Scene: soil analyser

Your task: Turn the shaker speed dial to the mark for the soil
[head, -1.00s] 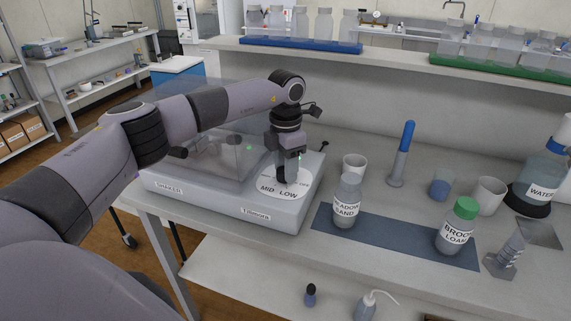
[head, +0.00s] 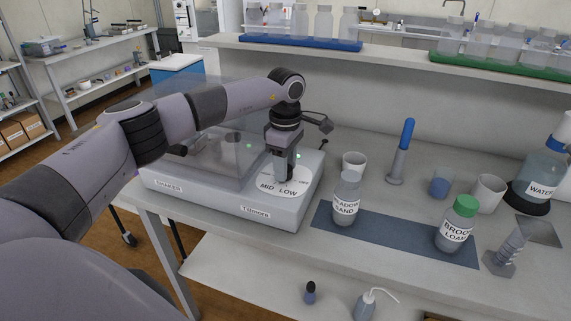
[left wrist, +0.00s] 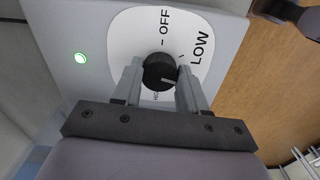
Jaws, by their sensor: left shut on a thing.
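The black round speed dial (left wrist: 159,72) has a pale pointer line, which lies away from the OFF and LOW words. My left gripper (left wrist: 160,80) is shut on the dial, one finger on each side; it points down over the plate in the head view (head: 284,178). My right gripper is not in view.
A Meadow Sand bottle (head: 347,199) without a cap and a green-capped Brook Loam bottle (head: 457,224) stand on a blue-grey mat (head: 394,236). A white cup (head: 354,163) stands close right of the shaker. A green light (left wrist: 81,58) glows beside the dial plate.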

